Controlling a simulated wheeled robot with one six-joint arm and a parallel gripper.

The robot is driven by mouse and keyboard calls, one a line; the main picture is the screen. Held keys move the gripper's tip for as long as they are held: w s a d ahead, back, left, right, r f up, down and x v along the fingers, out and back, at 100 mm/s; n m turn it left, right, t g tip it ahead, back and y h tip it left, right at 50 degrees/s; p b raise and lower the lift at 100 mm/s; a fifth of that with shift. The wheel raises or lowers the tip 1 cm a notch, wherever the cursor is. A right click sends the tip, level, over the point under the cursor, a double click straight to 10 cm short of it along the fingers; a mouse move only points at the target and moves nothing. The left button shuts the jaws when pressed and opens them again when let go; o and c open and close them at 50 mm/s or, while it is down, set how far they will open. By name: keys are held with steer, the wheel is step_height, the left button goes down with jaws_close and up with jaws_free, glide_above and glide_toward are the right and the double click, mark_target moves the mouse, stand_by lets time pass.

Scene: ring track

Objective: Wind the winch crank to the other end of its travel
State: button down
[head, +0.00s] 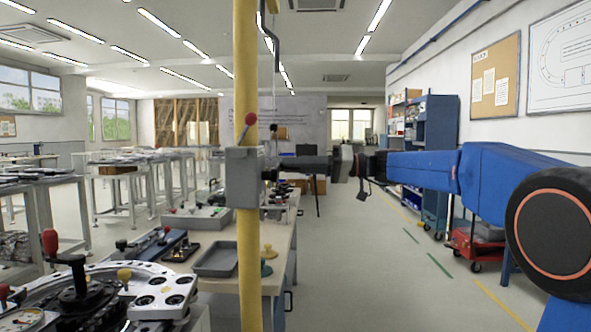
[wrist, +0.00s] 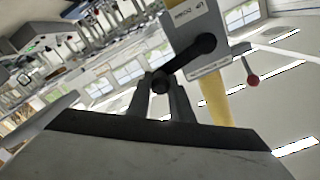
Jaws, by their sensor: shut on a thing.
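The winch is a grey box (head: 243,177) on a yellow post (head: 247,270) in the middle of the head view. In the wrist view the winch box (wrist: 203,30) has a label and a black crank (wrist: 195,55). The crank's arm slants from the box down-left to a round handle end. My gripper (wrist: 162,88) is shut on that handle end, one finger on each side. In the head view my gripper (head: 280,163) reaches the box's right side, and the crank is largely hidden there. A lever with a red knob (head: 250,118) tilts up from the box; the knob (wrist: 253,80) shows right in the wrist view.
A workbench (head: 268,260) behind the post bears a grey tray (head: 216,260) and several devices. A round machine with levers (head: 85,290) stands at the lower left. A red cart (head: 474,245) and blue shelving stand at the right wall. The central aisle floor (head: 350,270) is clear.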

steer(key=r+n, duration=0.1)
steer(key=n, duration=0.1)
steer(key=s+r+n, duration=0.1)
steer(key=r+n, duration=0.1)
steer(key=shift+s+r, duration=0.1)
steer(key=s+r+n, duration=0.3)
steer(key=s+n, duration=0.6)
steer(key=n, duration=0.3)
steer(key=shift+a+r, duration=0.15)
steer(key=shift+r, duration=0.25)
steer(key=shift+s, duration=0.15)
steer(key=c, duration=1.6)
jaws_free()
